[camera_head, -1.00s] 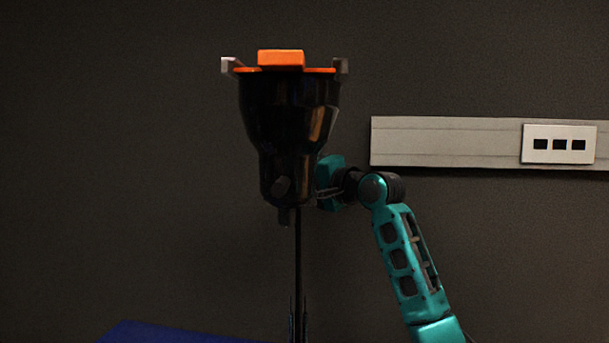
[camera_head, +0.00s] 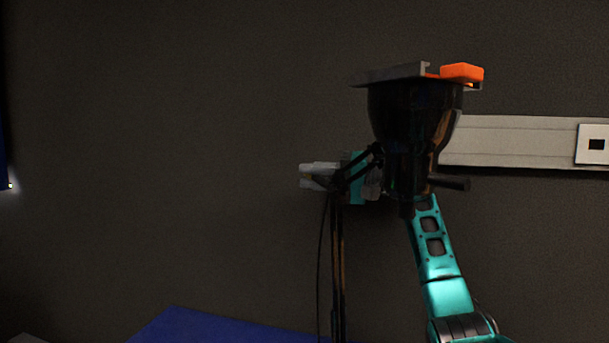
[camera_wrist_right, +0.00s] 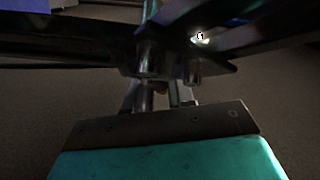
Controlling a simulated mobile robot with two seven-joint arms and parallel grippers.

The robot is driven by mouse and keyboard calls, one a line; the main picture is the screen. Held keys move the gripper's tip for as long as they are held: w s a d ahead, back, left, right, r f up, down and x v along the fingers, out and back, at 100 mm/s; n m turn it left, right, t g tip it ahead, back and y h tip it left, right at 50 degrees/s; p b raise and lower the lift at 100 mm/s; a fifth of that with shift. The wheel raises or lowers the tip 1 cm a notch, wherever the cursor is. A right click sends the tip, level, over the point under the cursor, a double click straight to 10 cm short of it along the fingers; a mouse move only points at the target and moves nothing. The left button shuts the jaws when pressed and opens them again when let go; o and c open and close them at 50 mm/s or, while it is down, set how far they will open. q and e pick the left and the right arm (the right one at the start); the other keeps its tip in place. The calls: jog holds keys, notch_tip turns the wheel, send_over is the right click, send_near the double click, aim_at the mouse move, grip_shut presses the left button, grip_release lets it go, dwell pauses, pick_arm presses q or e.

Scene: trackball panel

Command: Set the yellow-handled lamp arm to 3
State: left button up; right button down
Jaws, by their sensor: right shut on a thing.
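The lamp in the head view has a black funnel-shaped head (camera_head: 408,125) with an orange block (camera_head: 461,72) on its top edge. Thin dark arm rods (camera_head: 338,265) rise from below and join the head by a short slanted link. My right gripper (camera_head: 318,174) reaches left behind the lamp, beside the rods, and is shut on the lamp arm's handle. In the right wrist view, a small yellow spot of the handle (camera_wrist_right: 161,91) shows between the fingers; the rest is hidden. Dark lamp parts (camera_wrist_right: 150,52) cross above it. I cannot read the setting. My left gripper is not in view.
A grey wall rail (camera_head: 520,142) with a white socket plate (camera_head: 594,144) runs behind at the right. A blue surface (camera_head: 210,328) lies at the lower left. A bright light spot (camera_head: 10,186) shows at the left edge.

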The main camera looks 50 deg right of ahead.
jog(key=shift+a+y, duration=0.2)
jog(key=shift+y, duration=0.2)
jog(key=shift+n, duration=0.3)
jog(key=c, duration=1.1)
grip_release()
jog(key=b+v, duration=0.2)
jog(key=v, duration=1.1)
jog(key=shift+r, duration=0.2)
jog(key=shift+w, duration=0.1)
